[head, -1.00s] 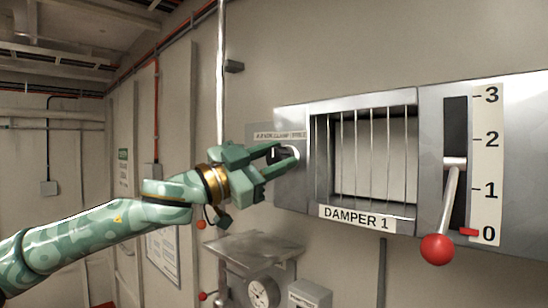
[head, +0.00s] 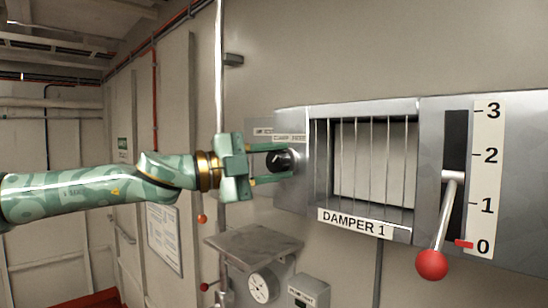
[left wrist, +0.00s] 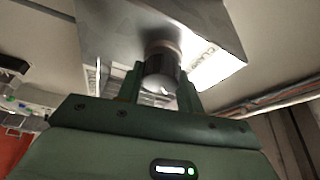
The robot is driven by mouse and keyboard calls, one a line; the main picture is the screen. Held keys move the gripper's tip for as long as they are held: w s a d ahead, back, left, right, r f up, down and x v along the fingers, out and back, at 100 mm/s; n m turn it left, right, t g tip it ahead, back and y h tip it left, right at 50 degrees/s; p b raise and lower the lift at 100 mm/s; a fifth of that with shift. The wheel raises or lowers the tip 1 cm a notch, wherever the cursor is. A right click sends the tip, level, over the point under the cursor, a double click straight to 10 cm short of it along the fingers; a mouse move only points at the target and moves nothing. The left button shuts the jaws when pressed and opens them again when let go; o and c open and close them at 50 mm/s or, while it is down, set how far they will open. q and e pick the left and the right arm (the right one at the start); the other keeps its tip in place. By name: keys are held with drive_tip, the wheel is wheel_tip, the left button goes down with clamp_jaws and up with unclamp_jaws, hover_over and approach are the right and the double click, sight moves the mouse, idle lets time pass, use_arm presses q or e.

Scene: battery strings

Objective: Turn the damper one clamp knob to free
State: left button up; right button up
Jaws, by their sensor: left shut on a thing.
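The damper one clamp knob (head: 280,160) is a dark round knob on the left side of the grey damper box (head: 292,185). My left gripper (head: 272,163) reaches it from the left with one finger above and one below, shut on the knob. In the left wrist view the knob (left wrist: 162,72) sits between the two green fingers, with a small pale mark on its face. Labels stand above the knob, too small to read fully. My right gripper is not in view.
A barred window with a "DAMPER 1" plate (head: 354,222) is right of the knob. A lever with a red ball (head: 432,265) hangs beside a 0 to 3 scale (head: 485,180). A small shelf (head: 253,243) and a gauge (head: 263,286) are below. A vertical pipe (head: 219,80) runs behind my arm.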

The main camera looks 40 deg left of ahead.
use_arm(q)
drive_tip(key=shift+m, duration=0.3)
drive_tip(key=o, duration=1)
drive_tip(key=shift+c, duration=0.2)
drive_tip(key=shift+s+a+f, duration=0.1)
drive_tip(key=shift+s, duration=0.05)
drive_tip(key=b+v, duration=0.4)
drive_tip(key=v, duration=0.1)
drive_tip(key=shift+a+f, duration=0.15)
drive_tip(key=b, duration=0.4)
approach(272, 166)
drive_tip(key=r+v, duration=0.1)
drive_tip(key=v, duration=0.5)
